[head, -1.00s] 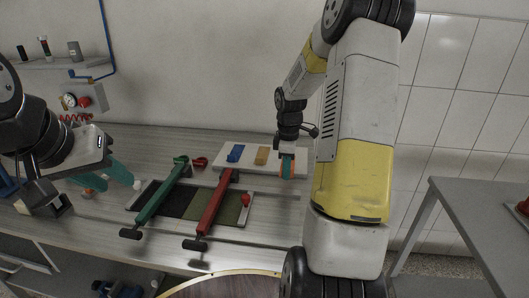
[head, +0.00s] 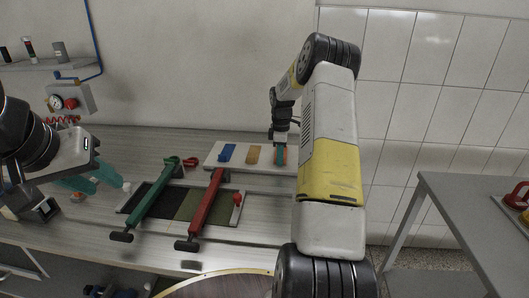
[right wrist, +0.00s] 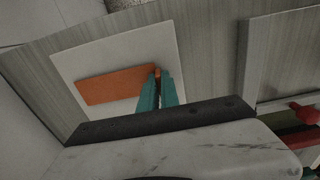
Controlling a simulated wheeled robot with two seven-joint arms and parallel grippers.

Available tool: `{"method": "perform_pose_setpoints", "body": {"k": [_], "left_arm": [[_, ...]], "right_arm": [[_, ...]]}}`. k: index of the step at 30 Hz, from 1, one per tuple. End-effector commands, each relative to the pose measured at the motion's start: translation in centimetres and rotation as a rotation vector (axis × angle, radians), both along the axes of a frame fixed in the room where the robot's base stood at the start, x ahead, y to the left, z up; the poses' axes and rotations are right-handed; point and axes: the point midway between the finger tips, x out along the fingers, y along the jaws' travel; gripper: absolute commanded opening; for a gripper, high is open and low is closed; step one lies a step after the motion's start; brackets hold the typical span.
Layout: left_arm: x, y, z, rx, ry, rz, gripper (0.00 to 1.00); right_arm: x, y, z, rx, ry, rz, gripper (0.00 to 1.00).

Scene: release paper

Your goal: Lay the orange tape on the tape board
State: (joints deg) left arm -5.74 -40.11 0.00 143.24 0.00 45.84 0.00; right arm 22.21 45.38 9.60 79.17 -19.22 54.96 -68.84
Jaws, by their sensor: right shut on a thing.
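The orange tape (right wrist: 112,86) is a flat strip over the white tape board (right wrist: 182,38) in the right wrist view. My right gripper (right wrist: 158,78) is shut on the strip's right end with its teal fingers. Whether the strip touches the board is unclear. The tape is mostly hidden there. My left gripper (head: 98,180) is open and empty at the left of the bench.
A red-handled valve box (head: 72,102) is on the wall. A grey side table (head: 450,200) stands at the right.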

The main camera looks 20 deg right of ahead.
Motion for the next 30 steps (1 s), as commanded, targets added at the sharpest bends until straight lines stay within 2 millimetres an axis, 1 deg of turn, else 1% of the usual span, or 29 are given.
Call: {"method": "perform_pose_setpoints", "body": {"k": [11, 12, 14, 15, 25, 28, 30], "left_arm": [[0.0, 0.0, 0.0, 0.000, 0.000, 0.000, 0.36], [0.0, 0.0, 0.0, 0.000, 0.000, 0.000, 0.36], [0.0, 0.0, 0.0, 0.000, 0.000, 0.000, 0.36], [0.0, 0.0, 0.0, 0.000, 0.000, 0.000, 0.36], [0.0, 0.0, 0.0, 0.000, 0.000, 0.000, 0.36], [0.0, 0.0, 0.0, 0.000, 0.000, 0.000, 0.36], [0.0, 0.0, 0.0, 0.000, 0.000, 0.000, 0.36]], "right_arm": [[0.0, 0.0, -0.5, 0.000, -0.001, 0.000, 0.00], [0.0, 0.0, -0.5, -0.001, -0.002, -0.001, 0.14], [0.0, 0.0, -0.5, -0.001, -0.002, -0.001, 0.26], [0.0, 0.0, -0.5, -0.001, -0.002, -0.001, 0.28], [0.0, 0.0, -0.2, -0.001, -0.002, -0.001, 0.28], [0.1, 0.0, 0.7, -0.001, -0.004, -0.001, 0.28], [0.1, 0.0, 1.9, -0.001, -0.005, -0.001, 0.28]]}}
